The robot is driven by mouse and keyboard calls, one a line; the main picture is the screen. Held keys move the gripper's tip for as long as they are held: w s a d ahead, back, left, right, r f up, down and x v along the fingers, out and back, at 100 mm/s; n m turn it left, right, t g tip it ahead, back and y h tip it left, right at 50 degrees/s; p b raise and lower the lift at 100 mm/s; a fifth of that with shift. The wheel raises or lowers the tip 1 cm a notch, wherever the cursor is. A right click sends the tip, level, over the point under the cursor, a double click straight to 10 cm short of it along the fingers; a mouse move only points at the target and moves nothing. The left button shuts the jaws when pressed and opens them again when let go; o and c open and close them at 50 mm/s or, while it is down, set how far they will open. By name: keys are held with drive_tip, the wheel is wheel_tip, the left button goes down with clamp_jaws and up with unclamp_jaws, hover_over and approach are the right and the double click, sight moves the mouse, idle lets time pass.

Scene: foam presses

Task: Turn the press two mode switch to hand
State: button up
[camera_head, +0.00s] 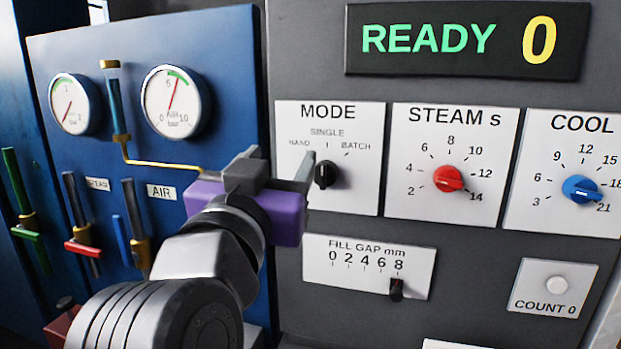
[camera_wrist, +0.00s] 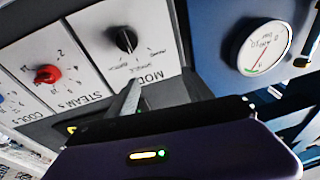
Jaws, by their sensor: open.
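The mode switch (camera_head: 326,174) is a black knob on a white plate marked MODE, with HAND, SINGLE and BATCH around it. Its pointer appears to face up, toward SINGLE. It also shows upside down in the wrist view (camera_wrist: 126,40). My gripper (camera_head: 297,174) is open, with a purple body and grey fingers, just left of the knob in the head view. One finger overlaps the left part of the plate near HAND. In the wrist view my gripper (camera_wrist: 148,98) is apart from the knob. No press number is readable.
Right of the switch are a red STEAM knob (camera_head: 448,179) and a blue COOL knob (camera_head: 580,189). Below are a FILL GAP slider (camera_head: 397,289) and a COUNT button (camera_head: 555,283). A blue panel (camera_head: 225,60) with gauges and levers stands left. The display (camera_head: 465,40) reads READY 0.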

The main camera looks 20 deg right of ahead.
sight(321, 178)
wheel_tip(321, 178, down, 5)
drive_tip(key=s+d+m+g+h, duration=0.1)
drive_tip(key=d+m+g, duration=0.1)
drive_tip(key=d+g, duration=0.1)
drive_tip(key=shift+p+x, duration=1.1)
drive_tip(key=shift+x, duration=2.55)
drive_tip(key=shift+r, duration=0.1)
clamp_jaws()
